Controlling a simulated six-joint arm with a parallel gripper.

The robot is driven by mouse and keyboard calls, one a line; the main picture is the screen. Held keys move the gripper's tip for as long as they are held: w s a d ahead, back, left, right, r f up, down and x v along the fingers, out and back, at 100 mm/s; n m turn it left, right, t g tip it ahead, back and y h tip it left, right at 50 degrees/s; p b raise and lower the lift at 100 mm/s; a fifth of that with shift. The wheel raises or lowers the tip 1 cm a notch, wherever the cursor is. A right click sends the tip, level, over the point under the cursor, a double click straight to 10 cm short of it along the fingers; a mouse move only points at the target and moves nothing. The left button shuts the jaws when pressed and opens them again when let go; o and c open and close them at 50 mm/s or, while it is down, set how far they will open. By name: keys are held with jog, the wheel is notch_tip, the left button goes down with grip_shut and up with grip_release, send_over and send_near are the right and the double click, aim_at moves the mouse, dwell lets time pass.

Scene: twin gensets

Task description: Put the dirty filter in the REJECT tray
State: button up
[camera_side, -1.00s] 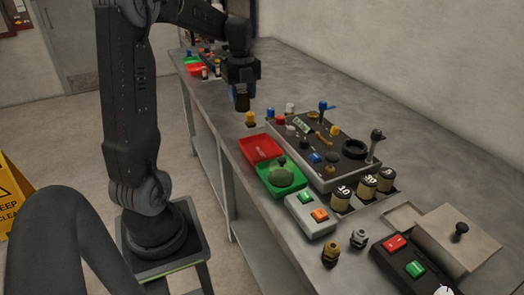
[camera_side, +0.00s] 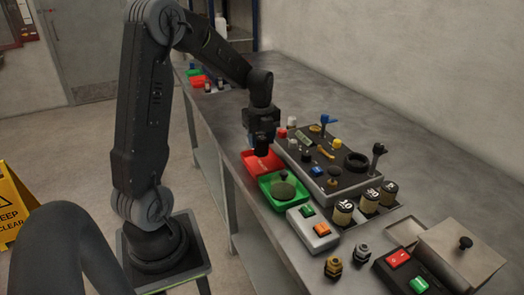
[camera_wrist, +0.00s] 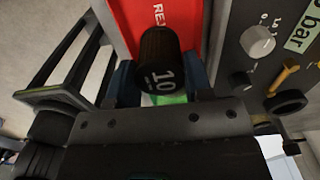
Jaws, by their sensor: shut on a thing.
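My gripper (camera_side: 262,132) is shut on a dark cylindrical filter (camera_side: 262,153) and points down over the red tray (camera_side: 271,165). In the wrist view the filter (camera_wrist: 160,52) is black with a white "10" on it and sits between my two fingers (camera_wrist: 160,82). The red REJECT tray (camera_wrist: 128,22) lies behind and below it there, its lettering partly hidden by the filter. In the side view the filter hangs at the tray's far part; the exact gap to the tray floor cannot be told.
A green tray (camera_side: 267,190) holding a round dark green item adjoins the red tray on the near side. A dark panel with knobs and upright levers (camera_side: 323,178) stands close on the right. A button box (camera_side: 312,236) and several labelled cans (camera_side: 343,212) are nearer the camera.

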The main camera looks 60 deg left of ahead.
aim_at(262, 150)
jog(key=shift+w+f, duration=0.1)
jog(key=shift+f, duration=2)
jog(key=shift+f, duration=0.15)
jog(key=o, duration=0.9)
jog(key=shift+o, duration=0.2)
